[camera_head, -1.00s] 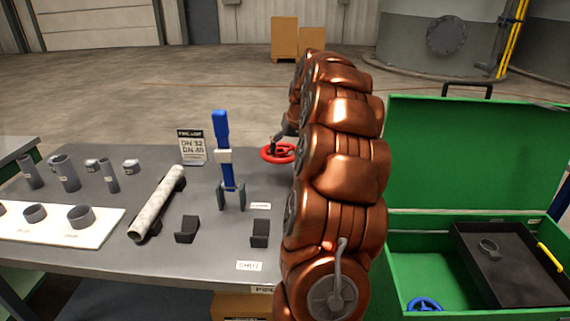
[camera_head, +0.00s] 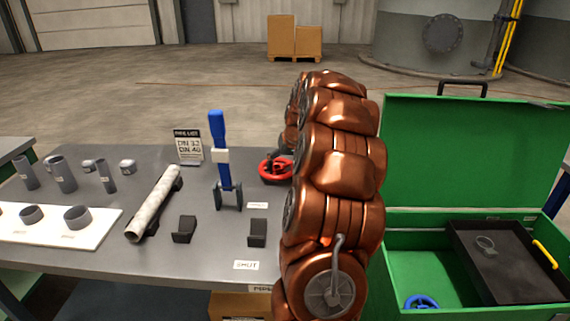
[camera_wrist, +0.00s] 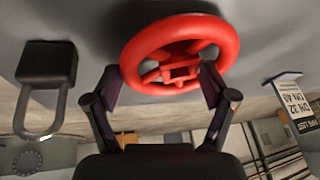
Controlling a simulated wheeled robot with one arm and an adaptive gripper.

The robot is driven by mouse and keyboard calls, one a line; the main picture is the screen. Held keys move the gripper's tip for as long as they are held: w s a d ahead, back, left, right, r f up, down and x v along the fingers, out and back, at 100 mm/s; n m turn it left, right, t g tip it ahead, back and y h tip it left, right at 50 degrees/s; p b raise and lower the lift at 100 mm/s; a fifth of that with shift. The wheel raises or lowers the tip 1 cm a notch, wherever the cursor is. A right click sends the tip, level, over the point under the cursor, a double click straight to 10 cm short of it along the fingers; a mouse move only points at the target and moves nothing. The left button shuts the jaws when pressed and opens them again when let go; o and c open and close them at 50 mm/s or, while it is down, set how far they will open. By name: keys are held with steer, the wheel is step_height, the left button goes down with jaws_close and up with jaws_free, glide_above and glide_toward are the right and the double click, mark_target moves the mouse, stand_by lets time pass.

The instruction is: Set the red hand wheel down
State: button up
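The red hand wheel (camera_head: 275,168) is at the back right of the grey table, partly behind my arm in the head view. It looks to be at the tabletop, though its contact is not clearly shown. In the wrist view the wheel (camera_wrist: 180,50) fills the upper middle, with its hub facing my gripper. My gripper (camera_wrist: 160,78) has its two dark fingers spread, with gaps between them and the hub. The right finger overlaps the wheel's opening near the hub; the left one is by the rim's left edge.
A blue-handled lever device (camera_head: 221,160) stands left of the wheel, with a "DN 32, DN 40" sign (camera_head: 188,146) behind. A black padlock-like block (camera_wrist: 47,63) is beside the wheel in the wrist view. A green open case (camera_head: 470,150) is at right.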

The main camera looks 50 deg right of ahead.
steer(key=shift+o, duration=1.2)
steer(key=shift+r, duration=0.15)
steer(key=v, duration=1.2)
steer(key=shift+b, duration=0.35)
